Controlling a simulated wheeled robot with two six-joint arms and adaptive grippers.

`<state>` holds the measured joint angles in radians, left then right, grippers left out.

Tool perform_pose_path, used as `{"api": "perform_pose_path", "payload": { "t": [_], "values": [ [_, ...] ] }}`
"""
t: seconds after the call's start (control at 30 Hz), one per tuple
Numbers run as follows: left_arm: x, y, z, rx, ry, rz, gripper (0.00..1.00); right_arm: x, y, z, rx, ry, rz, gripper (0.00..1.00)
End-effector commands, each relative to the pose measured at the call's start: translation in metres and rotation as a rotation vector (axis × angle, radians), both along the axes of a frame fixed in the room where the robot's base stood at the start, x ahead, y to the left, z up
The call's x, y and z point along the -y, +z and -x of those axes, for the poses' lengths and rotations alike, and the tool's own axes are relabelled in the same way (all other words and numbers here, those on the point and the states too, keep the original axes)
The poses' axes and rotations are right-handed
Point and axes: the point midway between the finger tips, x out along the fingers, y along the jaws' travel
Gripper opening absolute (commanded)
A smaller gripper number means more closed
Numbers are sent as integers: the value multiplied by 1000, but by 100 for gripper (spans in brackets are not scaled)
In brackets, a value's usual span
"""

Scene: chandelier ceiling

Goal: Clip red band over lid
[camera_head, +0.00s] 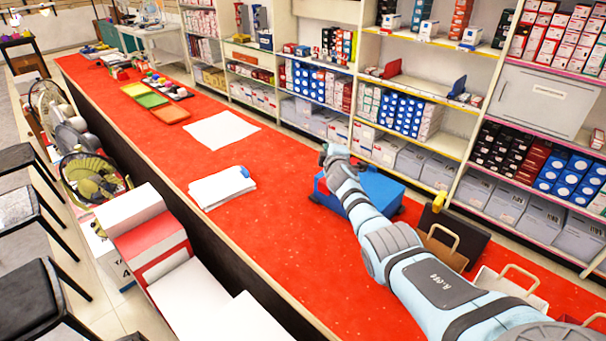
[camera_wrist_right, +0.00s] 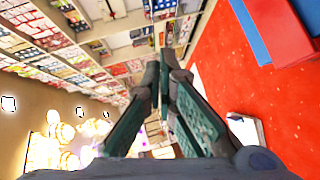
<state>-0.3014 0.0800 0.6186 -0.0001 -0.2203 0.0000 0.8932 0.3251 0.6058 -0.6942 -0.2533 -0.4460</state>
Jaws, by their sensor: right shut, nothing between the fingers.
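A blue box (camera_head: 378,190) stands on the red counter, partly hidden behind my right arm. My right gripper (camera_head: 331,152) is above and at the far left edge of this box, apart from it as far as I can tell. In the right wrist view my right gripper (camera_wrist_right: 163,58) is shut and empty, with its fingers pointing towards the shelves. That view also shows a blue edge (camera_wrist_right: 250,32) beside a darker red block-like part (camera_wrist_right: 276,32) at the top right; I cannot tell whether this is the red band. No separate lid can be made out. My left gripper is not in view.
The red counter (camera_head: 285,235) is mostly clear left of the box. White papers (camera_head: 221,187) with a small blue item lie there, and a white sheet (camera_head: 222,130) farther back. Trays (camera_head: 152,100) are at the far end. Bags (camera_head: 455,243) stand right of my arm; stocked shelves line the back.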

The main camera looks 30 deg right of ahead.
Motion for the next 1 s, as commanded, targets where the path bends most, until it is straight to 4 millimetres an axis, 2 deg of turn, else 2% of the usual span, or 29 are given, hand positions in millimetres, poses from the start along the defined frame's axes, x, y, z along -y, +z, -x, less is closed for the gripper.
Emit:
{"api": "perform_pose_path", "payload": {
  "t": [0.17,0.3,0.4,0.43,0.5,0.7,1.0],
  "values": [
    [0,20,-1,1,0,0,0,1,21,0,0,-1,0,0],
    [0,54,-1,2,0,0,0,5,54,3,0,-6,-1,0],
    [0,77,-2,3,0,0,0,10,71,22,1,-4,1,0],
    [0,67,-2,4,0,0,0,14,71,26,8,-10,3,0],
    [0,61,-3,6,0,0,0,15,76,37,3,-4,4,0],
    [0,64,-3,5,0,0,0,23,101,61,0,-5,2,0],
    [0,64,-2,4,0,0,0,24,110,70,-2,-4,0,0]
  ]
}}
